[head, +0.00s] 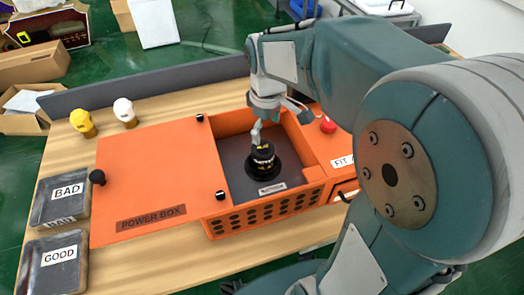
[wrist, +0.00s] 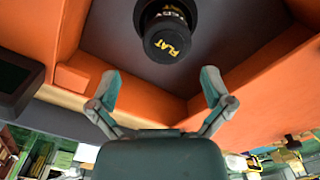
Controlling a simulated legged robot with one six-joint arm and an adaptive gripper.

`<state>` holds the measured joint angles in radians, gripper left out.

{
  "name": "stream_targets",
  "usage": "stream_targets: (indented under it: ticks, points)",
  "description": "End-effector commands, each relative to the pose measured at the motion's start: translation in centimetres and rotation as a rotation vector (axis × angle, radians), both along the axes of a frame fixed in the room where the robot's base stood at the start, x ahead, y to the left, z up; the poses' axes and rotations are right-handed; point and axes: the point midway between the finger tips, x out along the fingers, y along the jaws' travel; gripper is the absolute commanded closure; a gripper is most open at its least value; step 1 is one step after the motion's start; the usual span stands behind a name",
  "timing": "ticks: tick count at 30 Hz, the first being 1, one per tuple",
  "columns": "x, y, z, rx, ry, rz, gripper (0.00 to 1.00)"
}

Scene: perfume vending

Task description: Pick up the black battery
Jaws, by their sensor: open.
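The black battery (head: 262,161) is a round black cylinder with yellow lettering. It stands inside the open compartment of the orange power box (head: 140,170), on the dark grey floor. In the wrist view the battery (wrist: 168,38) is at the top centre, beyond the fingertips. My gripper (wrist: 160,82) is open, with its two fingers spread and nothing between them. In the head view my gripper (head: 257,130) points down into the compartment, close over the battery and partly overlapping it. I cannot tell whether it touches.
A red button (head: 328,125) is to the right. BAD (head: 45,216) and GOOD (head: 40,283) trays lie at left. Yellow (head: 82,119) and white (head: 124,108) knobbed objects stand behind the box.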

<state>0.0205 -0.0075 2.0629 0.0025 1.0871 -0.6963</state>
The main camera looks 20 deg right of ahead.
Motion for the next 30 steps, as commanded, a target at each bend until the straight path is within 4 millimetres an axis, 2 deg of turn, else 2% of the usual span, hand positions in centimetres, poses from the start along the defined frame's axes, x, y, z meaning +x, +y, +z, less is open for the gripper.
stream_targets:
  ticks: [3, 10, 18, 27, 29, 30]
  points:
    - [-0.1, 0.3, -2.0, -0.002, 0.005, 0.0, 0.0]
    - [-0.1, 0.4, -4.0, -0.002, 0.003, 0.0, 0.0]
    - [-0.2, 0.6, -7.9, -0.002, 0.003, -0.001, 0.0]
    - [-0.2, 0.7, -8.3, -0.002, -0.002, -0.001, 0.0]
    - [-0.2, 0.7, -8.3, -0.002, -0.002, -0.001, 0.27]
    - [-0.2, 0.7, -8.3, -0.002, -0.002, -0.001, 0.45]
